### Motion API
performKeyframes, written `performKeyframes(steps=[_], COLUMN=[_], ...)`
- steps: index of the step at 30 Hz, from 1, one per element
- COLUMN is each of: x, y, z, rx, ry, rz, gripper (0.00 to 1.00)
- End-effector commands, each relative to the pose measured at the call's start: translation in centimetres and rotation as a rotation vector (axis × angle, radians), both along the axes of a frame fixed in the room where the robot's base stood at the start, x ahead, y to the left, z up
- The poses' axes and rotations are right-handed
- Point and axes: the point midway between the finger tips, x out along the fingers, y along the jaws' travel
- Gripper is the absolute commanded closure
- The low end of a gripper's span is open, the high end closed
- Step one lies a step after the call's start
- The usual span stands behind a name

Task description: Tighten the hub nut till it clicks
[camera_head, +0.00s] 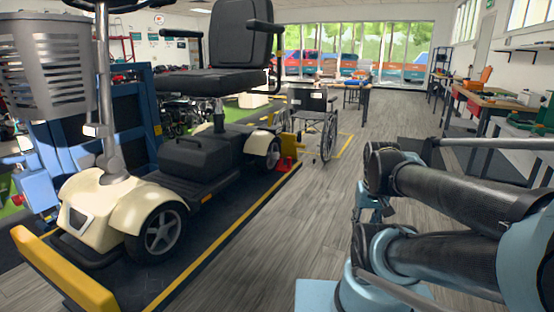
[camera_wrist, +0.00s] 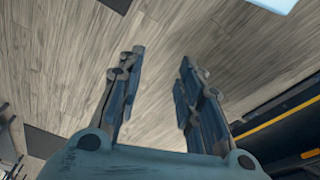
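A cream and black mobility scooter (camera_head: 185,155) stands on a dark platform (camera_head: 225,228) at the left of the head view. Its near front wheel (camera_head: 160,232) faces my side, with a grey spoked hub. A near rear wheel (camera_head: 273,153) is farther back. The hub nut is too small to make out on either wheel. My gripper (camera_wrist: 161,58) is open and empty in the wrist view, its two fingers apart above bare wooden floor. In the head view my folded arm fills the right side, well apart from the scooter, and the gripper cannot be clearly picked out.
A yellow bar (camera_head: 62,272) edges the platform's front. The platform's dark edge (camera_wrist: 285,125) also shows in the wrist view. A wheelchair (camera_head: 318,125) stands behind the scooter. Workbenches (camera_head: 490,100) line the right wall. The wooden floor (camera_head: 290,225) between platform and arm is clear.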

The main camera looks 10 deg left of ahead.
Motion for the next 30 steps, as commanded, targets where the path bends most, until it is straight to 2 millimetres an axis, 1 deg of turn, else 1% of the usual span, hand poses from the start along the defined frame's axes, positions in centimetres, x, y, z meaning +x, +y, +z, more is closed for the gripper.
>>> performKeyframes(steps=[4,5,6,7,9,11,14,17,24,26,30], x=[0.0,0.0,-0.2,-0.6,-0.5,0.1,1.7,3.7,9.5,11.0,14.7], y=[0.0,0.0,0.0,0.1,0.3,0.6,1.6,2.9,5.9,6.6,8.2], z=[0.0,0.0,0.1,0.4,0.8,1.2,2.3,3.6,6.5,7.1,8.3], rx=[0.0,0.0,0.001,0.002,0.011,0.024,0.057,0.105,0.221,0.25,0.317], ry=[0.0,0.0,-0.003,-0.01,-0.013,-0.012,-0.016,-0.022,-0.051,-0.06,-0.087], rz=[0.0,0.0,0.001,0.001,0.008,0.02,0.048,0.09,0.194,0.219,0.278], gripper=[0.67,0.6,0.51,0.44,0.44,0.44,0.44,0.44,0.44,0.44,0.44])
